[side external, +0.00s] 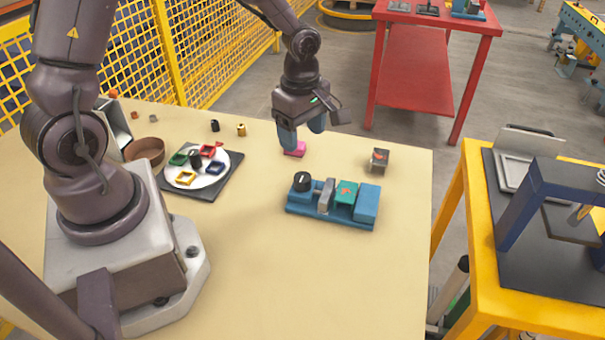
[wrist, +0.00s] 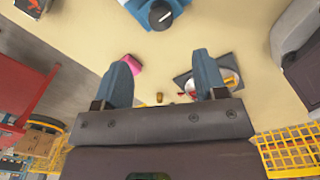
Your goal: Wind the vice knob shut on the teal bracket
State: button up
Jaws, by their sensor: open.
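The blue vice (side external: 334,206) stands on the table, right of centre in the side view. Its black knob (side external: 302,181) with a white mark is at its left end, next to a grey jaw (side external: 326,195). The teal bracket (side external: 346,192), with a small red patch on top, sits between the grey jaw and the blue block at the right end. Whether the jaw touches it I cannot tell. My gripper (side external: 302,138) is open and empty above the table, behind the vice. In the wrist view the knob (wrist: 160,15) is at the top, beyond the blue fingertips (wrist: 162,70).
A pink block (side external: 295,149) lies below my gripper. A white plate (side external: 212,180) with coloured square pieces rests on a dark mat to the left. A brown bowl (side external: 145,151) is farther left. The table front is clear.

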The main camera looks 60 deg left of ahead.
aim_at(303, 177)
notch_tip(303, 177, down, 11)
jog(key=shift+f, duration=0.1)
dwell(0.3)
jog(key=c, duration=0.9)
